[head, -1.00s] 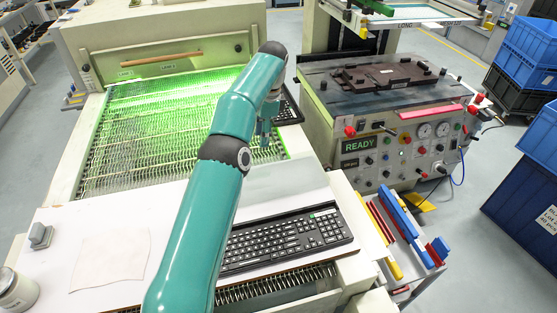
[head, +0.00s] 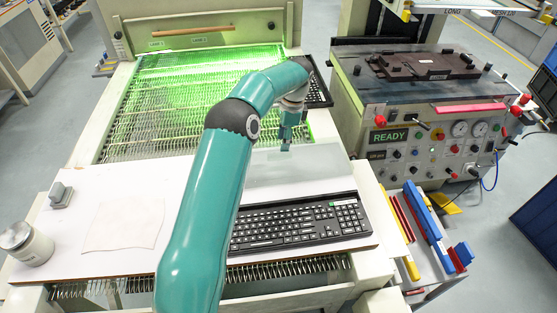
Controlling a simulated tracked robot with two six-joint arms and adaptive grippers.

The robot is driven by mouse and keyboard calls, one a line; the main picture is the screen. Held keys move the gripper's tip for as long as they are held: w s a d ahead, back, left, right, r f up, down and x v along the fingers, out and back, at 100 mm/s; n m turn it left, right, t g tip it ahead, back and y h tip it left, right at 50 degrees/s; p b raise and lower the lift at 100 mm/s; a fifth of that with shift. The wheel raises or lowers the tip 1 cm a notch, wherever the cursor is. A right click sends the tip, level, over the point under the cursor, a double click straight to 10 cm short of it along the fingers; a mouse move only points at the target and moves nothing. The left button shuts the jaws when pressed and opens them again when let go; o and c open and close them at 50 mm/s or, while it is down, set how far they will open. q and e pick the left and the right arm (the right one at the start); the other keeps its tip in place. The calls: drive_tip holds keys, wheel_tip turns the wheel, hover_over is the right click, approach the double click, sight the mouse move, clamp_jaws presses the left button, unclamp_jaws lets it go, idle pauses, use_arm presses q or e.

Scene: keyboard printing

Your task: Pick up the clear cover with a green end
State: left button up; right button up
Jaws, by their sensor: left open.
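A clear, greyish flat cover (head: 322,166) lies on the white board behind the black keyboard (head: 300,222). I cannot make out a green end on it. A small green mark shows on the keyboard's top edge. My left gripper (head: 286,148) points down over the cover's back left part, its fingers small in the picture. It is open, with nothing seen in it. I cannot tell whether its tips touch the cover. My left arm hides the cover's left end and the keyboard's left end. My right gripper is out of view.
A mesh conveyor (head: 180,100) under green light runs behind the board. Another black keyboard (head: 318,88) stands at its right. A cloth (head: 125,225), a grey block (head: 60,195) and a white jar (head: 26,243) are on the left. A machine reading READY (head: 420,130) stands at right.

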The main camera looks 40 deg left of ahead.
sight(280, 153)
use_arm(q)
drive_tip(key=f, duration=0.2)
drive_tip(key=s+f+p, duration=0.1)
drive_tip(key=f, duration=0.1)
drive_tip(key=shift+a, duration=0.15)
drive_tip(key=shift+a+f, duration=0.1)
drive_tip(key=shift+f, duration=0.45)
clamp_jaws()
